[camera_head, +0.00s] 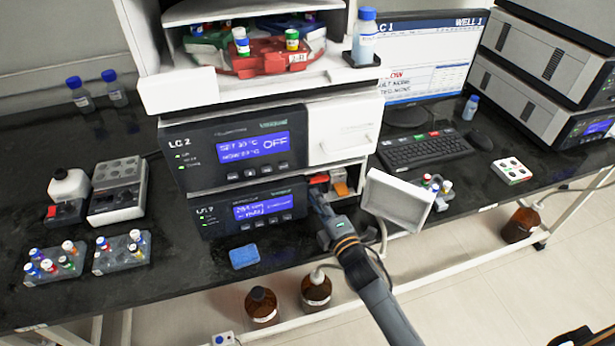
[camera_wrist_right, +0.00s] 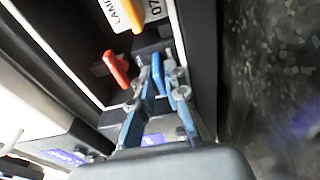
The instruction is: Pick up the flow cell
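The opened detector bay (camera_head: 360,180) is in the lower LC unit, with its cover swung out. A red part (camera_head: 319,179) and an orange part (camera_head: 340,188) show inside. In the right wrist view the bay has a red tab (camera_wrist_right: 117,68) and an orange tab (camera_wrist_right: 133,14) beside a white label. I cannot tell for sure which part is the flow cell. My right gripper (camera_head: 318,200) is at the bay's lower left. In the wrist view its blue fingers (camera_wrist_right: 165,85) look apart, and a narrow blue piece (camera_wrist_right: 157,72) shows by the tips. Contact is unclear. My left gripper is out of view.
The white cover (camera_head: 398,200) stands open right of my right arm. A blue sponge (camera_head: 244,256) lies on the black bench to the left. Vial racks (camera_head: 122,253) stand at the left. Brown bottles (camera_head: 316,290) stand below the bench edge. A keyboard (camera_head: 425,148) is at the right.

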